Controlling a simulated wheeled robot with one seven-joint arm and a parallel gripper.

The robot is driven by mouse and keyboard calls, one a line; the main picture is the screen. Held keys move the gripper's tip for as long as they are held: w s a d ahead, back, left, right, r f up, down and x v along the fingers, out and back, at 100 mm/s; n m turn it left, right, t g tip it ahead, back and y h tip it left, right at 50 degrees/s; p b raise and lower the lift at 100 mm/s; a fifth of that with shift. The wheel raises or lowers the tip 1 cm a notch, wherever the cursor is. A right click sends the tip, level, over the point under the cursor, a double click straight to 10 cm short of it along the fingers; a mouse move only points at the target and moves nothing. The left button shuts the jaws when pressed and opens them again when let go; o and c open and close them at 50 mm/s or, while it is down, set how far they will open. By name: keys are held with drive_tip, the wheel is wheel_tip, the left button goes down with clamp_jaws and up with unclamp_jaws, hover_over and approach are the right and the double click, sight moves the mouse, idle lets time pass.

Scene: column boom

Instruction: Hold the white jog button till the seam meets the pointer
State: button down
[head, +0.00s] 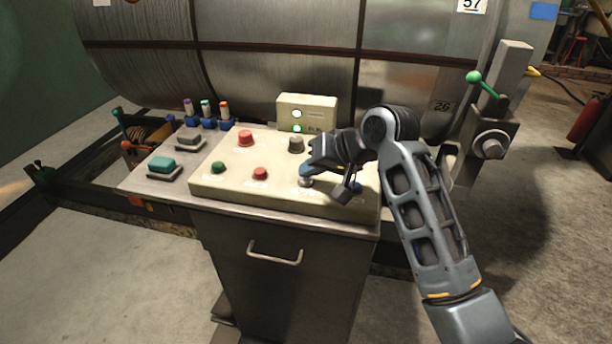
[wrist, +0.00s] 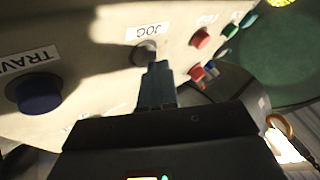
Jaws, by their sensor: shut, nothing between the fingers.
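The white jog button (head: 306,183) is at the front right of the sloped control panel (head: 230,186), partly hidden by my gripper. In the wrist view it shows as a greyish button (wrist: 144,53) by the JOG label (wrist: 148,32). My gripper (head: 306,171) is shut and empty, its tips right at the button. In the wrist view the shut tips (wrist: 158,66) overlap the button's edge; I cannot tell whether they touch it. The large metal drum (head: 285,72) lies behind, with dark lines across it. I cannot tell which line is the seam, nor identify the pointer.
Red (head: 260,174), green (head: 218,168) and blue (wrist: 38,94) buttons are close by on the panel. A box with two lamps (head: 318,101) stands behind, its lower lamp green. A green-knobbed lever (head: 474,78) stands at right.

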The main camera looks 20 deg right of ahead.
sight(310, 180)
drive_tip(key=shift+r, duration=0.15)
drive_tip(key=shift+r+p, duration=0.8)
drive_tip(key=shift+p, duration=0.3)
wheel_tip(310, 180, up, 5)
drive_tip(key=p, duration=0.5)
idle(0.6)
